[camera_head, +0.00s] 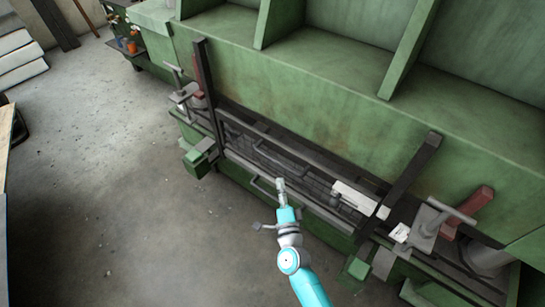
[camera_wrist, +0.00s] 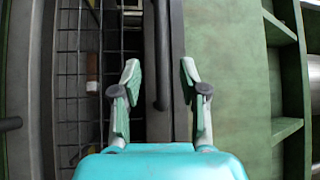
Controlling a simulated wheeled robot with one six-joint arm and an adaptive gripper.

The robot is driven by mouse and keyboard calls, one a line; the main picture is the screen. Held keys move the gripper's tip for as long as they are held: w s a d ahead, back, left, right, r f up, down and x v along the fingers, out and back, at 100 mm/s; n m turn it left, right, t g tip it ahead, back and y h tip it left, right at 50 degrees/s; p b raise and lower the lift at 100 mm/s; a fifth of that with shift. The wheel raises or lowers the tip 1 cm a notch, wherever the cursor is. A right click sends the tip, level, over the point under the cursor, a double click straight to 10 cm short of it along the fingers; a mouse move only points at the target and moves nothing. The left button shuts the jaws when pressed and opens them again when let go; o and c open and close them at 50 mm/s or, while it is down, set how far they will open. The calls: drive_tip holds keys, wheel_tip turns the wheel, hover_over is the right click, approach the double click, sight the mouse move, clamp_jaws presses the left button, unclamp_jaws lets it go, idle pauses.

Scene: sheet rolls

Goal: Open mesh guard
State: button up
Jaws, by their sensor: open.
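The mesh guard (camera_head: 268,150) is a dark wire grid set in a long frame along the front of the green machine, and it looks closed. A handle (camera_head: 262,188) sits on its front rail. My gripper (camera_head: 280,186) is just beside the handle in the head view. In the wrist view my gripper (camera_wrist: 160,78) is open, with its two fingers apart. A dark rod (camera_wrist: 162,60), probably the handle, runs down between the fingers. I cannot tell whether they touch it. The mesh (camera_wrist: 70,75) also shows left of the fingers.
The green machine (camera_head: 300,90) rises behind the guard. Dark upright bars (camera_head: 205,85) stand at both ends of the guard. A clamp with a red part (camera_head: 475,203) is at the right. Open concrete floor (camera_head: 110,190) lies to the left.

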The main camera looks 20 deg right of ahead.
sight(277, 160)
drive_tip(key=w, duration=0.3)
drive_tip(key=w+d+r, duration=0.1)
drive_tip(key=w, duration=0.6)
drive_tip(key=shift+d+r, duration=0.2)
drive_tip(key=shift+d, duration=0.1)
clamp_jaws()
